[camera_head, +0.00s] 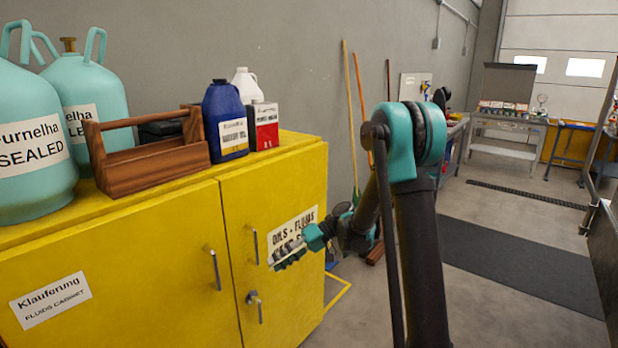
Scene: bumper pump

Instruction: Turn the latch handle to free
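The yellow fluids cabinet (170,240) stands at the left with two doors. A small metal latch handle (255,304) sits low on the right door, near the seam between the doors. It hangs from a round base, pointing down. A straight pull handle (254,245) is above it, and another pull handle (214,270) is on the left door. My gripper (283,256) is in front of the right door's "Oils - Fluids" label, up and to the right of the latch handle and apart from it. Its fingers are small and dark, so their opening is unclear.
Teal cylinders (95,100), a wooden tool carrier (150,165), a blue jug (224,125) and a red-and-white can (265,127) stand on the cabinet top. Brooms lean on the wall behind my arm. A dark mat (515,265) lies on the floor at right.

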